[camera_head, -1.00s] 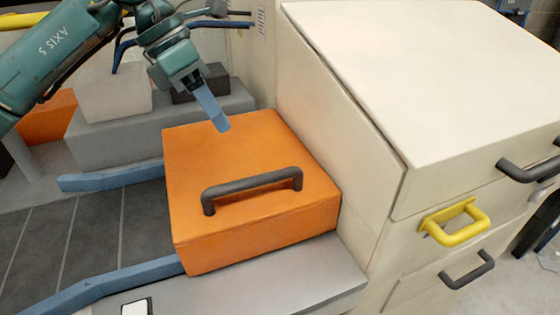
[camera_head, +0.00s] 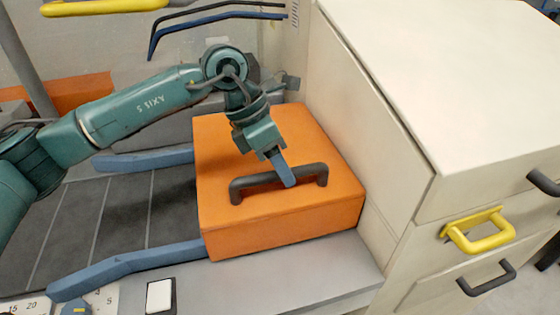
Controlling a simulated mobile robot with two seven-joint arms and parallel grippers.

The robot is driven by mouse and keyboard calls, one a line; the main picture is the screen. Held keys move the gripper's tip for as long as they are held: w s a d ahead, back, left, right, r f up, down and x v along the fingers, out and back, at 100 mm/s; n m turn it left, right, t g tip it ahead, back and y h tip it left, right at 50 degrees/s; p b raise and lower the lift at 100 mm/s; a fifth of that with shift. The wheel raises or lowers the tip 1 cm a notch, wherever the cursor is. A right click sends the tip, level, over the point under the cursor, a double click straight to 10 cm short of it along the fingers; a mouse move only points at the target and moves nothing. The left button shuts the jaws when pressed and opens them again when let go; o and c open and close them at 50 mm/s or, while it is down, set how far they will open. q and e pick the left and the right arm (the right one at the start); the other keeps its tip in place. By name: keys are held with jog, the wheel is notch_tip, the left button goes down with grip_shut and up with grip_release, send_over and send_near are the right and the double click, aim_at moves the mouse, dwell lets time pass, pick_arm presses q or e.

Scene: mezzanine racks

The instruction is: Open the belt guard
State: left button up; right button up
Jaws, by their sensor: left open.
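The belt guard looks to be the orange box-shaped cover (camera_head: 290,215) over the end of the dark belt, lying flat and closed. A dark grey bar handle (camera_head: 255,180) runs across its top. My left gripper (camera_head: 284,178) comes down from above at the handle's right half, its blue finger overlapping the bar in the picture. Only one finger shows clearly, and I cannot tell whether it touches the handle. The jaws are open. My right gripper is not in view.
A cream cabinet (camera_head: 450,90) stands close on the guard's right, with a yellow handle (camera_head: 480,232) and dark handles. Blue rails (camera_head: 130,268) flank the dark belt (camera_head: 110,220). A white switch (camera_head: 160,296) sits on the grey front ledge (camera_head: 285,285).

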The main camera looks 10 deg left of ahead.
pick_arm(q)
jog(key=shift+c, duration=0.4)
grip_shut()
